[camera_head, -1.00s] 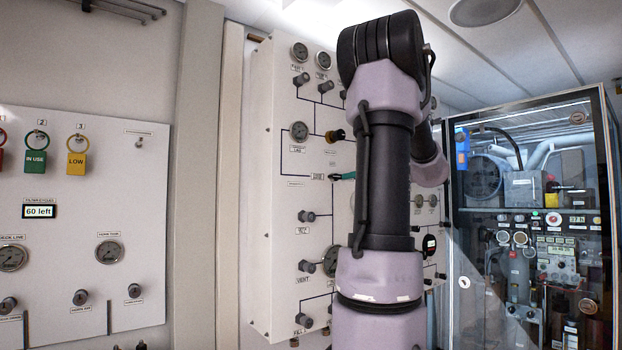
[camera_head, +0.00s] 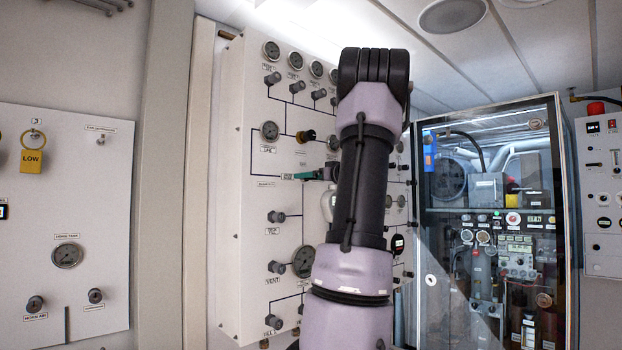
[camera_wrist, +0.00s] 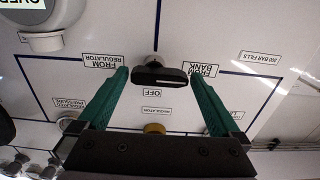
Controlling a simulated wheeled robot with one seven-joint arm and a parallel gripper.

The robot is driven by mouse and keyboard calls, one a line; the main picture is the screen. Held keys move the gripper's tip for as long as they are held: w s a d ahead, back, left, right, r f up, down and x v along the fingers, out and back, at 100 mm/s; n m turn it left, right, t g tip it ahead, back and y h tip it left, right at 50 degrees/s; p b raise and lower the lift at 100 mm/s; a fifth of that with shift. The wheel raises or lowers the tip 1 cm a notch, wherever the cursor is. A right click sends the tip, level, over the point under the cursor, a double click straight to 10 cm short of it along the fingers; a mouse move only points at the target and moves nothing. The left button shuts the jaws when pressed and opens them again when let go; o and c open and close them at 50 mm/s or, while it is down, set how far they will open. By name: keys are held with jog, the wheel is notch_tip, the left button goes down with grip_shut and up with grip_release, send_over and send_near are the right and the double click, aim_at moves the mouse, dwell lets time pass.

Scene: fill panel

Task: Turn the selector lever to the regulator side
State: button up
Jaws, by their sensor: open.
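The selector lever (camera_wrist: 160,77) is a black bar handle with a white mark, on the white fill panel (camera_wrist: 100,30). It lies roughly crosswise in the wrist view, with the upside-down labels FROM REGULATOR (camera_wrist: 103,65) on its left and FROM BANK (camera_wrist: 200,68) on its right. An OFF label (camera_wrist: 153,93) is below it. My gripper (camera_wrist: 158,74) is open, its green fingers on either side of the lever, with slight gaps visible; contact and depth are hard to tell. In the head view a green finger (camera_head: 308,176) shows at the panel, and my arm hides much around it.
A brass-coloured knob (camera_wrist: 154,128) sits beneath the lever in the wrist view. In the head view, several knobs and gauges surround the gripper, and a glass-doored cabinet (camera_head: 432,281) stands at right.

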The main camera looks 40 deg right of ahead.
jog(key=c, duration=1.1)
jog(key=shift+c, duration=0.2)
